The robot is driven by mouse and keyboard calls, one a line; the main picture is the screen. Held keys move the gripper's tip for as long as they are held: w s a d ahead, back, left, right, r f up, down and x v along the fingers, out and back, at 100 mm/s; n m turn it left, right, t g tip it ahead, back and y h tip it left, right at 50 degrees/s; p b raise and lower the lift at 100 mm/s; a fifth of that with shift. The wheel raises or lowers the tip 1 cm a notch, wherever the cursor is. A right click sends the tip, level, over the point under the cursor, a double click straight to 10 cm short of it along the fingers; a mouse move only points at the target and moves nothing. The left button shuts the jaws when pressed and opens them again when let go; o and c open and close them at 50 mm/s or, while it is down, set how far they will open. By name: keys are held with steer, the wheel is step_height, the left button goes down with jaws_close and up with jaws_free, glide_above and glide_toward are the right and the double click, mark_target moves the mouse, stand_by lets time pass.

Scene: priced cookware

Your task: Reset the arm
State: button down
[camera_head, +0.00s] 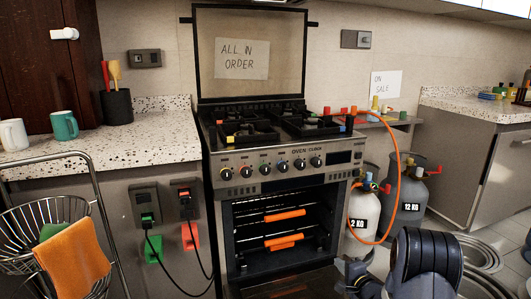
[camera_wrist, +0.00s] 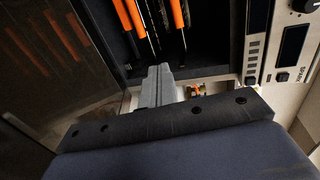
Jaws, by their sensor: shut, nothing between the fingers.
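My gripper (camera_head: 357,272) is low at the right of the head view, in front of the oven's lower right side. In the wrist view its grey fingers (camera_wrist: 160,72) are together with nothing between them. My dark arm bends beside it in the head view. The stove (camera_head: 282,160) stands in the middle with its oven open. Inside are racks with orange handles (camera_head: 284,216), which also show at the top of the wrist view (camera_wrist: 135,14). The gripper appears apart from them.
The lowered oven door (camera_head: 290,284) juts out at the front. Gas cylinders (camera_head: 409,200) and an orange hose (camera_head: 397,150) stand right of the stove. A wire basket cart (camera_head: 98,190) with an orange cloth (camera_head: 72,259) is at left. Coiled hoses (camera_head: 481,256) lie on the floor at right.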

steer(key=f+v, duration=0.2)
steer(key=v, duration=0.8)
steer(key=shift+s+d+r, duration=0.15)
steer(key=shift+s+r, duration=0.3)
steer(key=shift+s, duration=0.05)
steer(key=shift+d, duration=0.1)
